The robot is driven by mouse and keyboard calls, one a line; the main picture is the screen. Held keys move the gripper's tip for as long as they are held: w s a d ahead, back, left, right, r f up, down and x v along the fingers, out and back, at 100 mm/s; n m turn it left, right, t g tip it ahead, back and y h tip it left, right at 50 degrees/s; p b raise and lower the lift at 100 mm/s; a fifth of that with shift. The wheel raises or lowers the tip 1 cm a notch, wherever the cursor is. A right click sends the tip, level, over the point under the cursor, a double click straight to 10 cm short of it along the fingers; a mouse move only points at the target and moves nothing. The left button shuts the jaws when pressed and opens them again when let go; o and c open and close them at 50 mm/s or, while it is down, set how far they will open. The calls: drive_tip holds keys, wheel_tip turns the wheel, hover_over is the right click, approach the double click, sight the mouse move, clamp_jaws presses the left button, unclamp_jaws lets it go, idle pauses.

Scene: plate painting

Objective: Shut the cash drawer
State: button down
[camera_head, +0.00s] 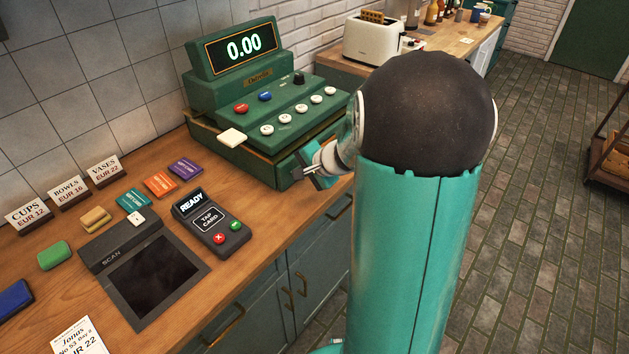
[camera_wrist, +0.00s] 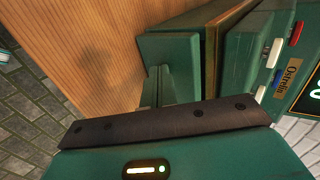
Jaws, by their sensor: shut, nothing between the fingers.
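The green cash register (camera_head: 235,97) stands on the wooden counter, its display reading 0.00. Its cash drawer is low on the front, largely behind my gripper and arm in the head view. In the wrist view the drawer's green front panel (camera_wrist: 167,46) stands out from the register body (camera_wrist: 235,60), with a short stretch of drawer side between them, so the drawer looks partly open. My gripper (camera_head: 312,172) is shut and empty, close in front of the drawer. I cannot tell whether it touches.
A card reader (camera_head: 212,220) and a dark scanner pad (camera_head: 150,278) lie on the counter to the left of the drawer. Price signs, coloured cards and blocks lie further left. A toaster (camera_head: 372,38) stands behind the register on another counter.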

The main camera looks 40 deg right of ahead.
drive_tip(key=shift+w+a+r, duration=0.1)
drive_tip(key=shift+w+a, duration=0.1)
drive_tip(key=shift+w, duration=0.4)
drive_tip(key=shift+w+a, duration=0.1)
drive_tip(key=shift+w, duration=0.05)
